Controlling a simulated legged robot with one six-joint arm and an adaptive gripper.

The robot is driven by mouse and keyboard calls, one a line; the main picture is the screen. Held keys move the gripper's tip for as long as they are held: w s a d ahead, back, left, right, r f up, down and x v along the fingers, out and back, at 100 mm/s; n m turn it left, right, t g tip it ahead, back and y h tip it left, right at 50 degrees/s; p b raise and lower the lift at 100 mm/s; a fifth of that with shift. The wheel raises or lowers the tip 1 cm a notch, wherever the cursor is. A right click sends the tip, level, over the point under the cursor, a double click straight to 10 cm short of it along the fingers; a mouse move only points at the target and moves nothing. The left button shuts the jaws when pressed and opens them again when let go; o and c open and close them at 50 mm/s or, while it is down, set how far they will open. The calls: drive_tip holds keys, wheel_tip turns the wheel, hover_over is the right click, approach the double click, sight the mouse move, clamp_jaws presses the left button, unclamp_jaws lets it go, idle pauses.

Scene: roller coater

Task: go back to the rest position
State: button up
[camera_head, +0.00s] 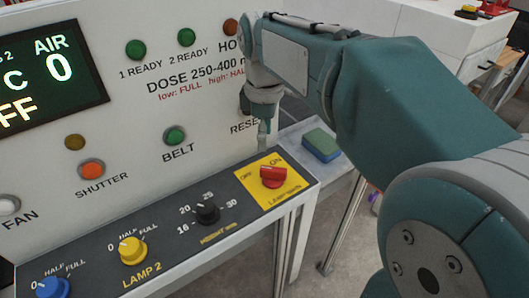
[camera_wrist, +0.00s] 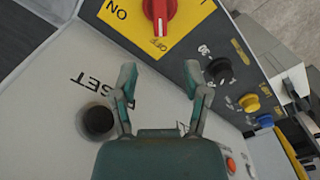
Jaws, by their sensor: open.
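My gripper (camera_head: 263,132) is at the upright panel, above the right end of the sloping control ledge (camera_head: 222,225). In the wrist view my gripper (camera_wrist: 161,76) is open, with nothing between its fingers. The red lamp main switch (camera_head: 271,175) sits on a yellow plate below my gripper in the head view. The red switch (camera_wrist: 160,14) also shows beyond the fingertips in the wrist view, apart from them. The black RESET button (camera_wrist: 97,121) is beside the left finger in the wrist view. In the head view my gripper partly hides its label.
The ledge carries a black knob (camera_head: 207,212), a yellow knob (camera_head: 131,250) and a blue knob (camera_head: 52,288). Green BELT (camera_head: 174,136) and orange SHUTTER (camera_head: 92,170) buttons are on the panel. A green-blue block (camera_head: 321,145) lies on a grey surface to the right.

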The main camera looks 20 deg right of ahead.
drive_tip(key=shift+r, duration=0.95)
drive_tip(key=shift+s, duration=0.1)
drive_tip(key=s+d+f+m+t, duration=0.1)
drive_tip(key=s+f+m+t, duration=0.1)
drive_tip(key=s+f+m, duration=0.2)
drive_tip(key=s+f+m+t, duration=0.3)
drive_tip(key=s+m, duration=0.5)
drive_tip(key=s, duration=0.2)
drive_tip(key=shift+s+d+f+m+t, duration=0.3)
drive_tip(key=shift+s+d+f+m, duration=0.05)
drive_tip(key=shift+d+m, duration=0.05)
